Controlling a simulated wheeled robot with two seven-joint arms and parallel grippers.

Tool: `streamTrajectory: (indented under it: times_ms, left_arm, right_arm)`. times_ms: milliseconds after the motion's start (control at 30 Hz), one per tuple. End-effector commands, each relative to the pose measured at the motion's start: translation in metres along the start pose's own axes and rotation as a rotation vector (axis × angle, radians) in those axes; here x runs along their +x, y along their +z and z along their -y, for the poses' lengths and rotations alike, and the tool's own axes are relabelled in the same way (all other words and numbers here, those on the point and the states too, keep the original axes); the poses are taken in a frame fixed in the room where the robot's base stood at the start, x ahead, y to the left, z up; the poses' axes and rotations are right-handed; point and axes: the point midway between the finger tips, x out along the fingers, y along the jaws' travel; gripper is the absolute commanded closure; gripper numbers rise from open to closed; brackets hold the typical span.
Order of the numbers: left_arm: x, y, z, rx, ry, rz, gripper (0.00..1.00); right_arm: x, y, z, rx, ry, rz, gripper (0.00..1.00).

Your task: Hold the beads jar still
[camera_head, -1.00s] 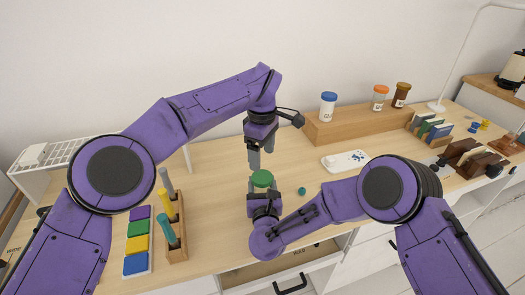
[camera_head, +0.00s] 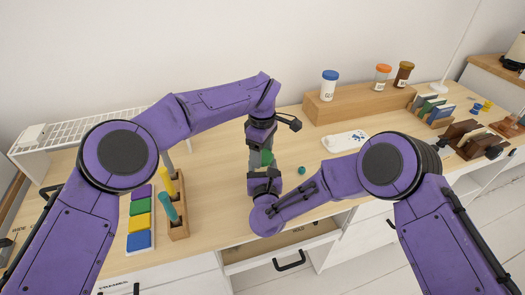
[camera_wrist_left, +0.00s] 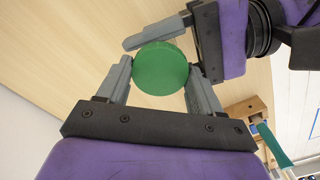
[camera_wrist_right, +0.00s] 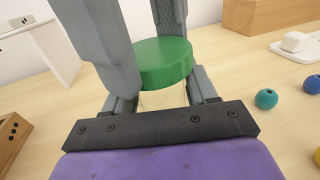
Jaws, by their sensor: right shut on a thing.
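The beads jar has a green lid (camera_head: 266,157) and stands upright on the desk. Its pale body (camera_wrist_right: 163,98) shows a little under the lid in the right wrist view. My right gripper (camera_head: 264,178) is shut on the jar body from the front, below the lid. My left gripper (camera_head: 260,160) points down from above, its fingers on either side of the lid, which also shows between them in the left wrist view (camera_wrist_left: 160,68). The left fingers look open around the lid; whether they touch it is unclear. Most of the jar body is hidden by the grippers.
A teal bead (camera_head: 302,170) lies just right of the jar. A white tray (camera_head: 340,143) and a wooden riser (camera_head: 350,105) with several capped jars are behind. A wooden holder (camera_head: 178,228) and colored blocks (camera_head: 139,240) are left. A drawer (camera_head: 300,245) below is partly open.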

Motion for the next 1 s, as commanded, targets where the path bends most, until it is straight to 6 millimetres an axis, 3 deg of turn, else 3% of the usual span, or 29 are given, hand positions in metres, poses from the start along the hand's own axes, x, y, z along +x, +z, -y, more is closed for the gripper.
streamTrajectory:
  times_ms: [167,1000]
  left_arm:
    - [-0.0005,-0.0004,-0.0004,-0.253,0.002,0.002,0.71]
    - [-0.0026,-0.0008,-0.0008,-2.859,0.004,0.007,0.71]
  right_arm:
    - [-0.0003,0.0002,-0.0006,0.000,0.002,0.000,1.00]
    - [-0.0009,-0.0002,-0.0017,0.000,0.004,-0.001,1.00]
